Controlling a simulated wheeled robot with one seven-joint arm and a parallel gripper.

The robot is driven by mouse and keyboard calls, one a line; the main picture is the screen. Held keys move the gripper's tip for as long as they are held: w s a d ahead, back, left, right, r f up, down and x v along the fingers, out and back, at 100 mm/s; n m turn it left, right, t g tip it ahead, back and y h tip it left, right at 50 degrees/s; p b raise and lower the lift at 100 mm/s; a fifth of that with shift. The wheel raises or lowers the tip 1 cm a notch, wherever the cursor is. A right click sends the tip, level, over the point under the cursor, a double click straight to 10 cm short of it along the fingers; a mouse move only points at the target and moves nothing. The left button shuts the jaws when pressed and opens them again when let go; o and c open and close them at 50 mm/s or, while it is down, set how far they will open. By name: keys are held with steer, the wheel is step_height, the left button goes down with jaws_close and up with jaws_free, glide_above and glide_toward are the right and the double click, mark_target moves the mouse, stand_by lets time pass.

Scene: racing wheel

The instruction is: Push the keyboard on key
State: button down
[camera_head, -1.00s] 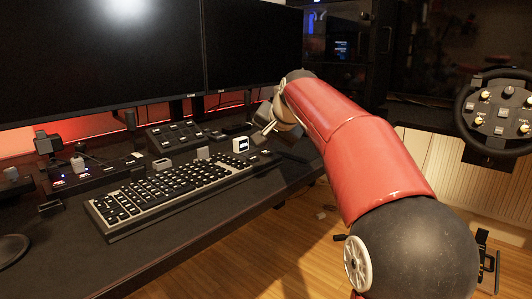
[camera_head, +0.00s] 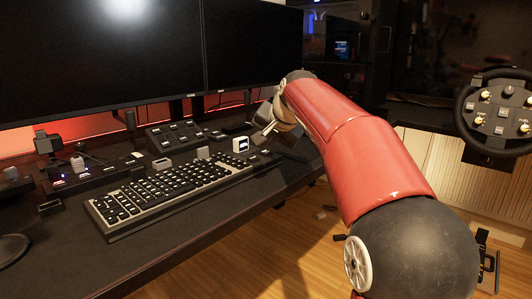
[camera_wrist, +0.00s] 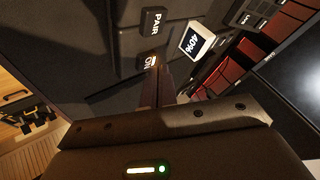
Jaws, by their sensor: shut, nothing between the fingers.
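The black keyboard (camera_head: 170,192) with a light frame lies on the desk in the head view. In the wrist view its ON key (camera_wrist: 148,60) shows close up, next to the PAIR key (camera_wrist: 153,20) and a small display reading 40% (camera_wrist: 196,42). My gripper (camera_wrist: 157,72) is shut and empty. Its fingertips are right at the edge of the ON key and hide part of it; I cannot tell whether they touch it. In the head view my gripper (camera_head: 268,130) is near the keyboard's far right end, partly hidden by my arm.
Two large monitors (camera_head: 100,60) stand behind the keyboard. A button box (camera_head: 176,136) and a control panel (camera_head: 90,175) are on the desk (camera_head: 190,240) beyond and left of it. A racing wheel (camera_head: 500,112) is at the far right. Bare desk lies in front of the keyboard.

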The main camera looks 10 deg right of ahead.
mark_target(268, 154)
steer(key=shift+f, duration=0.35)
stand_by(0.3)
steer(key=shift+r+p, duration=0.45)
step_height(268, 154, up, 6)
steer(key=p, duration=0.6)
steer(key=shift+r, duration=0.1)
